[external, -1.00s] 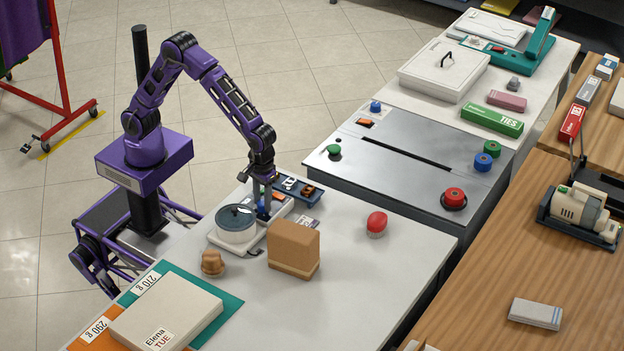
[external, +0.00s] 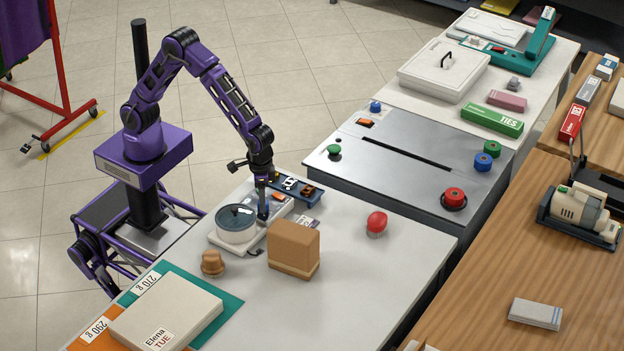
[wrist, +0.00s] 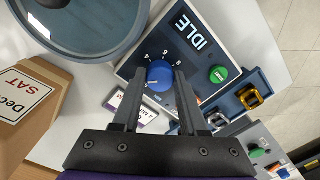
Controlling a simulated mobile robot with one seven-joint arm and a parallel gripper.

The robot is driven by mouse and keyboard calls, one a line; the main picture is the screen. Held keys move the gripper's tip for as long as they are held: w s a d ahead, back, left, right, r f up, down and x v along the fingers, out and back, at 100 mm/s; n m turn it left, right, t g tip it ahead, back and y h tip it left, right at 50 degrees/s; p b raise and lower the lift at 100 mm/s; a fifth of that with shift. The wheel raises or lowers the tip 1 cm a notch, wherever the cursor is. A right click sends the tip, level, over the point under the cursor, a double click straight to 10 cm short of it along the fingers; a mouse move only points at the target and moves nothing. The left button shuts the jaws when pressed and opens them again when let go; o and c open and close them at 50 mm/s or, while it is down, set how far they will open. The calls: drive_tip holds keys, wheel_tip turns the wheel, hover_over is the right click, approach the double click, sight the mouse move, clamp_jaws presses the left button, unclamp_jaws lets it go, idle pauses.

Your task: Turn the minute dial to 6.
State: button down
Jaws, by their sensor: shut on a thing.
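The blue minute dial (wrist: 159,75) sits on a dark panel with printed numbers around it, in the wrist view. My gripper (wrist: 160,84) is shut on the dial, with one finger on either side of it. In the external view my gripper (external: 263,216) points down at the control panel beside the white pot. The panel has a display (wrist: 191,32) reading IDLE and a green START button (wrist: 218,74). The fingers hide some of the printed numbers, and I cannot tell which number the dial points to.
A white pot with a glass lid (external: 236,223) stands left of my gripper. A brown block (external: 293,249) stands close in front, and a small brown knobbed object (external: 212,263) lies nearby. A dark blue tray (external: 298,188) lies behind. The table's right part is mostly clear around a red object (external: 377,223).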

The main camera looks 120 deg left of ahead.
drive_tip(key=m+p, duration=0.1)
drive_tip(key=m, duration=0.4)
drive_tip(key=shift+r+m, duration=0.1)
drive_tip(key=shift+m, duration=0.2)
drive_tip(key=m+p, duration=0.1)
drive_tip(key=m, duration=0.4)
drive_tip(key=shift+a+p, duration=0.1)
drive_tip(key=shift+p, duration=0.2)
drive_tip(key=m+p, duration=0.2)
drive_tip(key=m, duration=0.3)
drive_tip(key=shift+m, duration=0.4)
drive_tip(key=m+p, duration=0.2)
drive_tip(key=m, duration=0.3)
drive_tip(key=shift+t, duration=0.3)
drive_tip(key=shift+c, duration=2.2)
unclamp_jaws()
wheel_tip(320, 180, up, 17)
drive_tip(key=shift+s+r+p, duration=0.15)
drive_tip(key=shift+s+p, duration=0.15)
drive_tip(key=shift+p, duration=0.1)
